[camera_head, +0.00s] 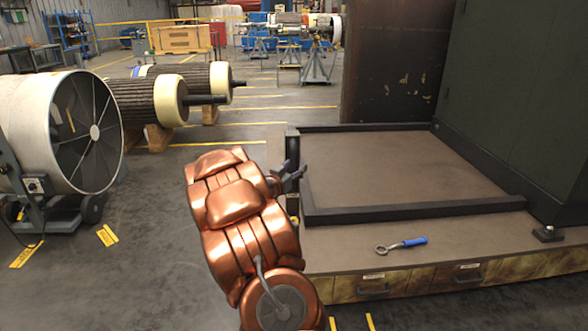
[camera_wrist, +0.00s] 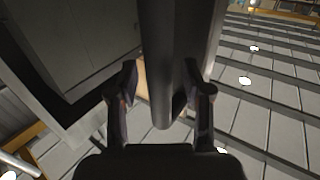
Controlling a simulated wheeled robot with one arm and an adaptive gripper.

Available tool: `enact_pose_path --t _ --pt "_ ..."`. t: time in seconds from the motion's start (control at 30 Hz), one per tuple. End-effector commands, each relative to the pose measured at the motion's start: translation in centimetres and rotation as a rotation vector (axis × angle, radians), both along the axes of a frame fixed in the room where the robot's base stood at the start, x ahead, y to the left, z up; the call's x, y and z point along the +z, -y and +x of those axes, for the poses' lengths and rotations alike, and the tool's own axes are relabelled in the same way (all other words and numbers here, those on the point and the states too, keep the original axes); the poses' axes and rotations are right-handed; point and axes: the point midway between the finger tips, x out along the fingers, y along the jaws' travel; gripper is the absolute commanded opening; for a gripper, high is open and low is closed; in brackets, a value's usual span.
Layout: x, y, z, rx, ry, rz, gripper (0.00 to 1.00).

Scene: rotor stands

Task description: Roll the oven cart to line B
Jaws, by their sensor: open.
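A large dark bench-like unit with a raised black frame (camera_head: 410,211) around a brown top fills the right of the head view. No wheels show on it, and I cannot tell whether it is the oven cart. My gripper (camera_head: 291,174) is at the frame's left side, close to a dark upright there. In the wrist view my gripper (camera_wrist: 163,84) is open, with a thick dark bar (camera_wrist: 161,40) running between its fingers. The fingers are not closed on the bar, and I cannot tell whether they touch it. No readable line B mark shows.
A blue-handled tool (camera_head: 402,245) lies on the unit's front ledge above drawers. A tall dark cabinet (camera_head: 520,100) stands behind it at right. A large drum fan (camera_head: 70,130) and rotors (camera_head: 165,98) stand left. Grey floor (camera_head: 140,230) with yellow marks is open between.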

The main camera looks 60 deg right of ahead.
Motion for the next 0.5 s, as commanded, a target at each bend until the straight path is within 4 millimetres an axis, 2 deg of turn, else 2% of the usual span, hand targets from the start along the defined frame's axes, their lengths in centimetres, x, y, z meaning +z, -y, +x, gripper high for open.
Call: enact_pose_path --t 0.07,0.5 --pt "0.0 -0.01 0.0 0.0 0.0 0.0 0.46" --pt "0.02 -0.01 0.0 0.0 0.0 -0.001 0.01"
